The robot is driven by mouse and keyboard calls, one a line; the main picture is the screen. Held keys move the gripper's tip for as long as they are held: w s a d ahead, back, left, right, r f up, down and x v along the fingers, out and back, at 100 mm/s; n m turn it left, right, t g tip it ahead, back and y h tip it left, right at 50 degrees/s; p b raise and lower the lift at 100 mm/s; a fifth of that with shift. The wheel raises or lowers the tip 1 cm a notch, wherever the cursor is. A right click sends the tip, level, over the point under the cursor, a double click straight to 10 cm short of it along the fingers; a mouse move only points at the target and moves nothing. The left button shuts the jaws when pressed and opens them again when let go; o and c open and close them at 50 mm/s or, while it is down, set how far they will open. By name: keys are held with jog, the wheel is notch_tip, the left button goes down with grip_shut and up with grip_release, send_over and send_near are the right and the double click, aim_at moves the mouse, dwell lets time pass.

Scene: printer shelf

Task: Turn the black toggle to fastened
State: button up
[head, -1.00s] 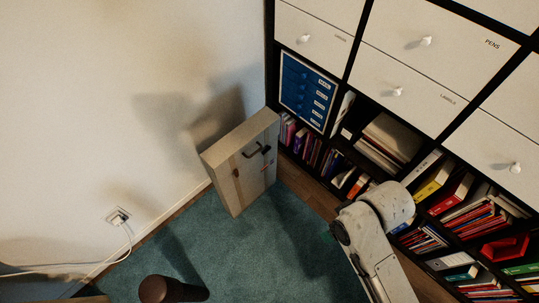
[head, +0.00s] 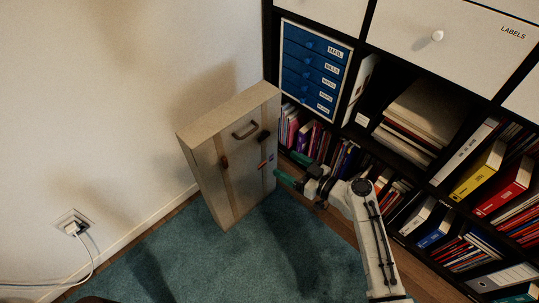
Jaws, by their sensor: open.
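A pale box-like case (head: 205,178) stands upright on the carpet near the wall. A dark handle (head: 245,130) is near the top of its front face. The black toggle (head: 263,137) is small and sits right of the handle, near the right edge; its exact angle is hard to tell. A brown toggle (head: 224,161) is on the left of the same face. My gripper (head: 291,168), with green fingertips, is open and empty, just right of the case and lower than the black toggle. It appears apart from the toggle.
Small red and blue marks (head: 268,160) lie below the black toggle. A dark shelf with blue drawers (head: 313,68), books and binders (head: 478,172) stands behind and right of my arm. A plugged wall socket (head: 72,226) is at left. Teal carpet (head: 215,262) is open in front.

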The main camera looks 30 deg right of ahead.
aim_at(263, 136)
jog(key=w+f+m+t+h+b, duration=0.1)
jog(key=w+b, duration=0.1)
jog(key=w, duration=1)
jog(key=shift+t, duration=0.3)
jog(key=shift+w+f, duration=0.1)
jog(key=shift+c, duration=0.3)
jog(key=c, duration=1)
